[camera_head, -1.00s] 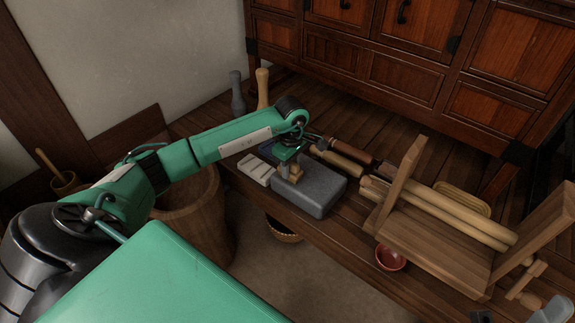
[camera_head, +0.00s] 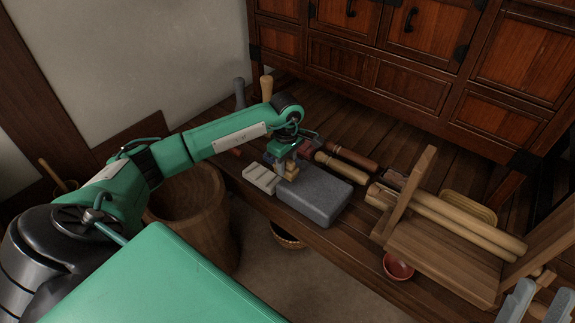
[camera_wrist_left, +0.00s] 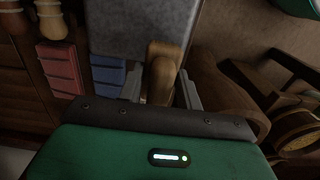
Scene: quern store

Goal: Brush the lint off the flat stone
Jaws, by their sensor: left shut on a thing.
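My left gripper (camera_head: 287,165) is over the stone's back-left end, shut on a small wooden brush (camera_head: 290,175). In the left wrist view the brush's rounded wooden handle (camera_wrist_left: 162,68) stands between the fingers (camera_wrist_left: 165,95), beside the grey stone (camera_wrist_left: 140,25). The brush's bristles are hidden, and I cannot tell if it touches the stone. I cannot make out any lint. My right gripper (camera_head: 538,305) is at the bottom right, its grey fingers apart and empty.
A pale slatted block (camera_head: 260,179) lies just left of the stone. Wooden-handled tools (camera_head: 340,168) lie behind it. A wooden stand (camera_head: 440,255) with long rods and a red bowl (camera_head: 398,266) are to the right. A wooden tub (camera_head: 195,215) stands at left.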

